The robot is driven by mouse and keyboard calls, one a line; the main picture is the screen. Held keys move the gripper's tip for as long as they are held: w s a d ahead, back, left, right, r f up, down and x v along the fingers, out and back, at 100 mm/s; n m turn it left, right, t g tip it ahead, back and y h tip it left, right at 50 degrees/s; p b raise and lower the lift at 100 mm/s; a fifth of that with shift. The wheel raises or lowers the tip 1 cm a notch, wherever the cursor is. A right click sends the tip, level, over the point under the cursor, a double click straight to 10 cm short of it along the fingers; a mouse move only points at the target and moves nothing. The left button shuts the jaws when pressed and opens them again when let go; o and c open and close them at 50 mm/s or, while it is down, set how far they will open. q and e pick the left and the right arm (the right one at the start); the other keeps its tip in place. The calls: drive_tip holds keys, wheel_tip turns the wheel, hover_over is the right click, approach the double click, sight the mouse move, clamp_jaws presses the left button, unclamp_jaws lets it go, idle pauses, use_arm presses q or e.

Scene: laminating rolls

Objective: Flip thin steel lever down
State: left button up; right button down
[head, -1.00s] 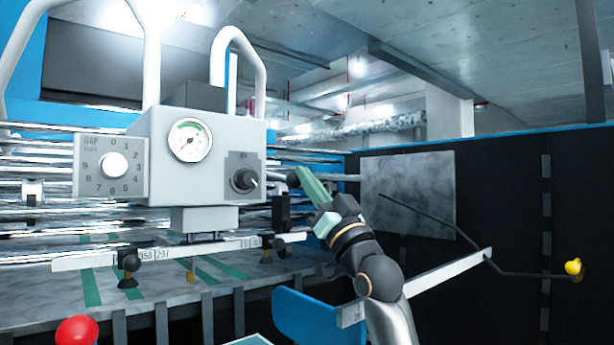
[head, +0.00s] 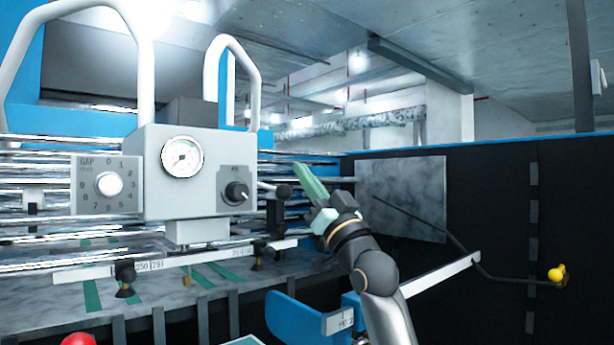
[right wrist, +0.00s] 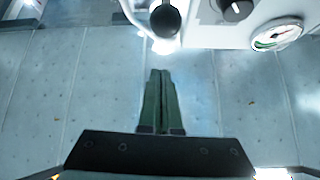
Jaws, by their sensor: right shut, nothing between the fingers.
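A thin steel lever (head: 268,186) sticks out from the right side of the grey control box (head: 150,160) in the head view. Its dark knob (head: 284,192) is at its outer end, left of my right gripper. In the right wrist view a dark round knob (right wrist: 165,20) shows just ahead of the fingertips, with a gap between. My right gripper (head: 298,168) is shut and empty, its green fingers pointing up and left beside the box. The closed fingers also show in the right wrist view (right wrist: 160,74). My left gripper is out of view.
The box carries a gauge (head: 182,156), a numbered dial (head: 108,184) and a black switch knob (head: 237,192). Steel rollers (head: 40,180) lie behind it. A ruled bar (head: 210,256) runs below. A bent black rod (head: 455,240) with a yellow knob (head: 556,274) stands at right.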

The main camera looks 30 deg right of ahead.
drive_tip(key=w+f+b+v, duration=0.1)
drive_tip(key=b+v, duration=0.1)
drive_tip(key=v, duration=0.7)
drive_tip(key=shift+s+f, duration=0.2)
drive_tip(key=shift+f, duration=0.25)
